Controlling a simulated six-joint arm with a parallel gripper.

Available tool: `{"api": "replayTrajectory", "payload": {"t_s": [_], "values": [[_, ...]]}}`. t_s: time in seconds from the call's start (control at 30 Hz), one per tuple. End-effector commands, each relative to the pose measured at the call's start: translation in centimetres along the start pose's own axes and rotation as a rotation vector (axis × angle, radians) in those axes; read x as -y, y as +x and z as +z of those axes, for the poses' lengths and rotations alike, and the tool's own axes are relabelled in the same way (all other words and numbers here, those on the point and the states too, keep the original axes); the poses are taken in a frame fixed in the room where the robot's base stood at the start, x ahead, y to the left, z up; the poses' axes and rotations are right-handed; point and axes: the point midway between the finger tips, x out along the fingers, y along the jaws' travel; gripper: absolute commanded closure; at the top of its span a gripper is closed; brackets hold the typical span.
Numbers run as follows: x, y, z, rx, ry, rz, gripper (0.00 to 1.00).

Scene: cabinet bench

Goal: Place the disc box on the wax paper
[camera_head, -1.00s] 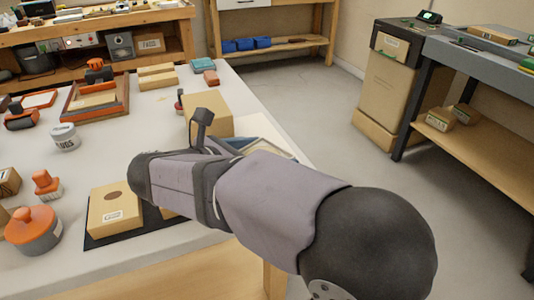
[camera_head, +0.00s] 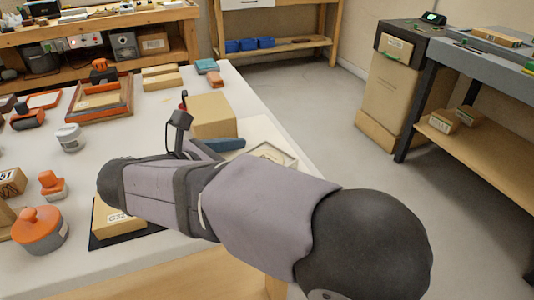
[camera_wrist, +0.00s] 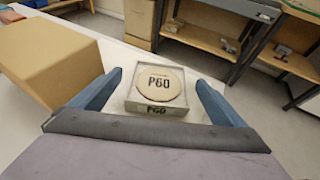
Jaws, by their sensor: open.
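The disc box is a shallow grey square box (camera_wrist: 157,105) with a round pale disc marked P60, in the middle of the wrist view. In the head view the disc box (camera_head: 277,153) lies near the bench's right edge, partly behind my arm. My gripper (camera_wrist: 160,82) is open and empty, its blue fingers on either side of the box, with gaps visible. In the head view my gripper (camera_head: 215,148) is partly hidden by the arm. A brighter white patch (camera_head: 262,127) on the bench beyond the disc box may be the wax paper; I cannot tell surely.
A large cardboard box (camera_wrist: 45,60) stands close to the left finger, and also shows in the head view (camera_head: 213,115). A labelled box (camera_head: 120,224) sits on a dark mat (camera_head: 98,242). An orange-lidded pot (camera_head: 40,232) and a grey-white tub (camera_head: 70,138) stand left. The bench edge is close on the right.

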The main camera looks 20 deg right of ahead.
Motion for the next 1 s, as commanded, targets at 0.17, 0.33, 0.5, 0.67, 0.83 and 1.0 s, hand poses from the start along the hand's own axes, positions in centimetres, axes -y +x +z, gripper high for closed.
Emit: {"api": "replayTrajectory", "payload": {"t_s": [0.17,0.33,0.5,0.67,0.83,1.0], "values": [[-0.1,-3.5,0.1,-0.001,-0.001,0.005,0.05],[-0.1,-5.8,0.0,0.000,-0.001,0.003,0.05],[0.0,-7.0,0.0,0.000,0.000,0.001,0.05],[0.0,-7.3,0.0,0.001,0.000,-0.001,0.05],[0.0,-7.3,0.0,0.001,0.000,-0.001,0.05],[0.0,-7.3,0.0,0.001,0.000,0.000,0.05]]}}
